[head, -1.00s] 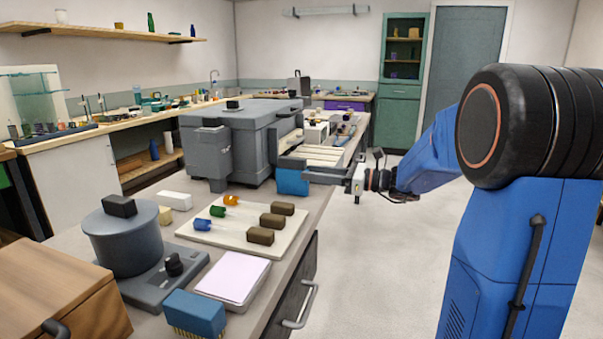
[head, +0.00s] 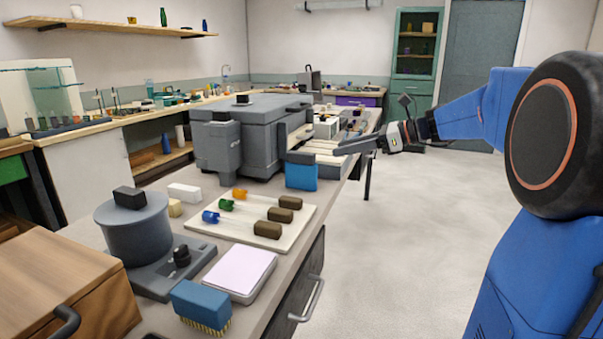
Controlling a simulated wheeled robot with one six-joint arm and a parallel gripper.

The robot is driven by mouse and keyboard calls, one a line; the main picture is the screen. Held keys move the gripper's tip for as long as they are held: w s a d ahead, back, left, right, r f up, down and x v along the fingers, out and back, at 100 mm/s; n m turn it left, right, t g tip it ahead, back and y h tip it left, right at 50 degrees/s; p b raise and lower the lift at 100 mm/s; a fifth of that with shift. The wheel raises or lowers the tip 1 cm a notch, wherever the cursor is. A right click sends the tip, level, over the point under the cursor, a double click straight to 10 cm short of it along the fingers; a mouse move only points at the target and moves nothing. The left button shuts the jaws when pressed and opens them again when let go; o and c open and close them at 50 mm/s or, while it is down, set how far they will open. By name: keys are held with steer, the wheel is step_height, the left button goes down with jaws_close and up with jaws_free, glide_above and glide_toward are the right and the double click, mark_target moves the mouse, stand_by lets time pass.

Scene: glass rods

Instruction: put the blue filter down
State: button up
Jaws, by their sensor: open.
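The blue filter (head: 210,216) appears to be the small blue rounded piece lying at the front left of a cream board (head: 295,228) on the bench. A green piece (head: 227,205) and an orange piece (head: 240,193) lie behind it in a row. My gripper (head: 345,149) is well away from the board, farther back at the right edge of the bench, pointing left. It is open, and nothing shows between its fingers, though they are small in this view.
Several dark brown blocks (head: 279,214) lie on the board's right side. A big grey machine (head: 250,140) and a blue block (head: 301,176) stand behind it. A grey round pot (head: 135,232), white pad (head: 240,272) and blue brush (head: 200,304) are in front. Floor at right is clear.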

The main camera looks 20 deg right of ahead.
mark_target(314, 155)
steer(key=x, duration=0.9)
steer(key=shift+w+x, duration=0.15)
steer(key=shift+x, duration=1.2)
steer(key=shift+w+x, duration=0.15)
steer(key=shift+x, duration=1.2)
steer(key=shift+d+r, duration=0.15)
jaws_close()
